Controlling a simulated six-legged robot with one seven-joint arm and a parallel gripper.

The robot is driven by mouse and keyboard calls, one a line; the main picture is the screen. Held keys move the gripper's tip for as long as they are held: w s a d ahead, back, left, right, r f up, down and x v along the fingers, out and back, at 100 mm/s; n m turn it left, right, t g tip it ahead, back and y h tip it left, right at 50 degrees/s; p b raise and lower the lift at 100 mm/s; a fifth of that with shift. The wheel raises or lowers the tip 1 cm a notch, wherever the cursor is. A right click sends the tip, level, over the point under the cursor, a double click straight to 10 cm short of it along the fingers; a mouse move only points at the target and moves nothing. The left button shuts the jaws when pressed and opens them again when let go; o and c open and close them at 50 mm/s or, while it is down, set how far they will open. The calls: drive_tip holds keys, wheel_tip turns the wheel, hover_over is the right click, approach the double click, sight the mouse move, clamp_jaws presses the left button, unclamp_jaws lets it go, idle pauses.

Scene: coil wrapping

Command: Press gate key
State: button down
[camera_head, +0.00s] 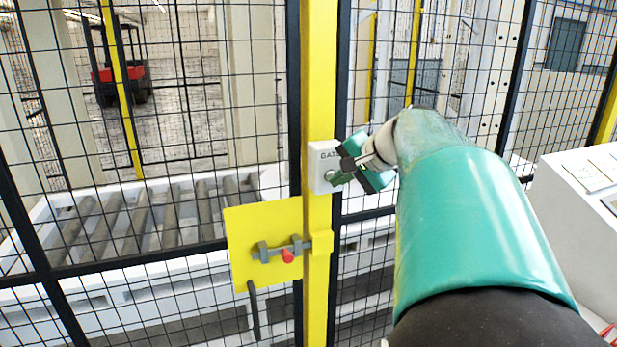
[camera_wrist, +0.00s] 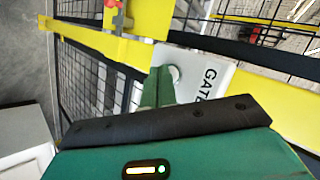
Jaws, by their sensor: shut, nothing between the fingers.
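The gate key box (camera_head: 322,162) is a small white box with dark "GATE" lettering, fixed to the yellow post. A round pale button sits on its lower face, partly hidden by my gripper in the head view. In the wrist view the box (camera_wrist: 203,79) lies just beyond my fingers, with the button (camera_wrist: 174,73) at the fingertip. My gripper (camera_head: 336,178) is shut and empty, with its tip at the button. It appears at or very near contact; I cannot tell whether the button is pushed in. The gripper also shows in the wrist view (camera_wrist: 160,82).
The yellow post (camera_head: 319,80) stands between black mesh fence panels. A yellow plate (camera_head: 262,225) with a grey latch and red knob (camera_head: 288,255) is below left of the box. A roller conveyor (camera_head: 150,215) lies behind the mesh. A white console (camera_head: 585,215) stands at right.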

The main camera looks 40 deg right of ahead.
drive_tip(key=shift+w, duration=0.15)
idle(0.5)
drive_tip(key=shift+s+a, duration=0.15)
drive_tip(key=shift+s, duration=0.6)
drive_tip(key=shift+s, duration=0.1)
drive_tip(key=shift+s+a, duration=0.25)
drive_tip(key=shift+s, duration=0.5)
drive_tip(key=shift+s+a, duration=0.25)
drive_tip(key=shift+s, duration=0.55)
drive_tip(key=shift+s+a, duration=0.25)
drive_tip(key=shift+s, duration=0.5)
